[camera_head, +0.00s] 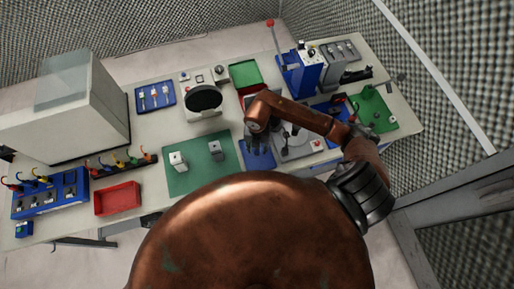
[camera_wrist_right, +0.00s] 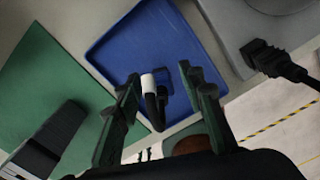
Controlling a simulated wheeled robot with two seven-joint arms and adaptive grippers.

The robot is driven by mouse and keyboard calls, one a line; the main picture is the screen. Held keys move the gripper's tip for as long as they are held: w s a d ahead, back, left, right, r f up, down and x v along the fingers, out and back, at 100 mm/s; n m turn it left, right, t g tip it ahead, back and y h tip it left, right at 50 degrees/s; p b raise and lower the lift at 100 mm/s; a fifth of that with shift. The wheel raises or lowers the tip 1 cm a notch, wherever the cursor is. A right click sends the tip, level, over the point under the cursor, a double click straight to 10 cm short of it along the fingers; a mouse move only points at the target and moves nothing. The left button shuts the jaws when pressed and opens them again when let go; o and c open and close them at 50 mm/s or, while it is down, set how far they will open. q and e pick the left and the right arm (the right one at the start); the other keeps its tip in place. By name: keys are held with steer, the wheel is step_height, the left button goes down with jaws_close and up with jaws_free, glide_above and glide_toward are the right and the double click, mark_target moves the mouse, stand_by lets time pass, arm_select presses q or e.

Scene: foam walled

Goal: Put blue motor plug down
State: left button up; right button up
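My right gripper (camera_head: 256,143) is low over a blue tray (camera_head: 260,160) near the table's front edge. In the right wrist view, its two dark green fingers (camera_wrist_right: 160,90) stand well apart above the tray (camera_wrist_right: 122,52). Between them is a plug with a white collar (camera_wrist_right: 148,84), a bent black cable and a small blue part (camera_wrist_right: 164,82). Gaps show between it and both fingers. I cannot tell whether it rests on the tray. My left gripper does not show.
A green mat (camera_head: 190,180) with two grey blocks lies left of the tray. A grey plate (camera_head: 290,140) is on the right. A black plug on a cable (camera_wrist_right: 265,57) hangs over its edge in the wrist view. A red bin (camera_head: 117,200) stands farther left.

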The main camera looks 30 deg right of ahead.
steer(key=shift+r, duration=0.15)
step_height(320, 180, up, 12)
steer(key=shift+b, duration=0.7)
